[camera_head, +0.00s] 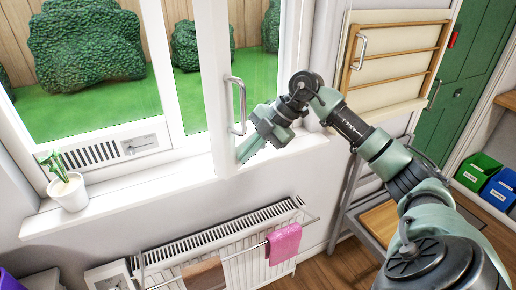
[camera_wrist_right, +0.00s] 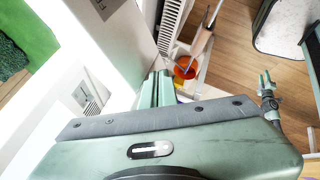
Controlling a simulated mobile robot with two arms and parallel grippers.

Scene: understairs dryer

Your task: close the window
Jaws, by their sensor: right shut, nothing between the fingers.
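The window has a white frame and a white sash (camera_head: 214,90) with an upright bar handle (camera_head: 238,104). The sash appears to stand swung inward, its lower end over the sill (camera_head: 125,187). My right gripper (camera_head: 247,148) is shut and empty, just right of the sash edge and below the handle; contact cannot be told. In the right wrist view its closed fingers (camera_wrist_right: 155,90) show beside a broad white surface. My left gripper is outside the head view; what looks like it (camera_wrist_right: 266,82) shows small at the right of the wrist view, its opening unclear.
A potted plant (camera_head: 68,190) stands on the sill's left part. Below is a radiator (camera_head: 240,250) with a rail holding a pink cloth (camera_head: 284,243). A wooden fold-up rack (camera_head: 394,55) hangs on the wall to the right. An orange bucket (camera_wrist_right: 185,68) shows in the wrist view.

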